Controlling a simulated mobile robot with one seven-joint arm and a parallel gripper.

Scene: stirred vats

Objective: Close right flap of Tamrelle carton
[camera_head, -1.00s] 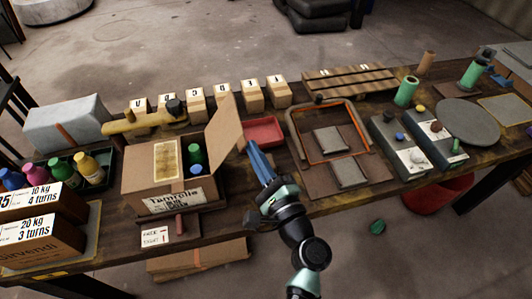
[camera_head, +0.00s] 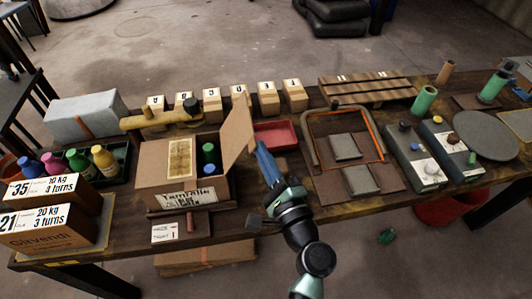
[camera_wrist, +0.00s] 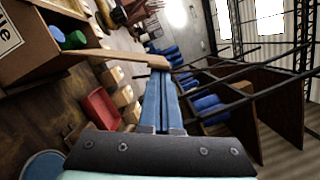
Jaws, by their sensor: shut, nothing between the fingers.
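The Tamrelle carton (camera_head: 160,180) is a brown box with a printed front label (camera_head: 188,198). Its right flap (camera_head: 237,128) stands up, leaning outward to the right. A brown panel with a yellowed sheet (camera_head: 180,158) covers the left part of the top. Green and blue caps (camera_head: 208,154) show in the open right part. My gripper (camera_head: 260,146) has long blue fingers, shut and empty, just right of the flap's lower outer edge. In the wrist view the flap (camera_wrist: 115,58) reaches close to the fingertips (camera_wrist: 160,60); I cannot tell whether they touch.
A red tray (camera_head: 275,136) lies behind my fingers. A framed board (camera_head: 345,175) lies to the right. Labelled boxes (camera_head: 50,225) and coloured bottles (camera_head: 78,162) stand to the left.

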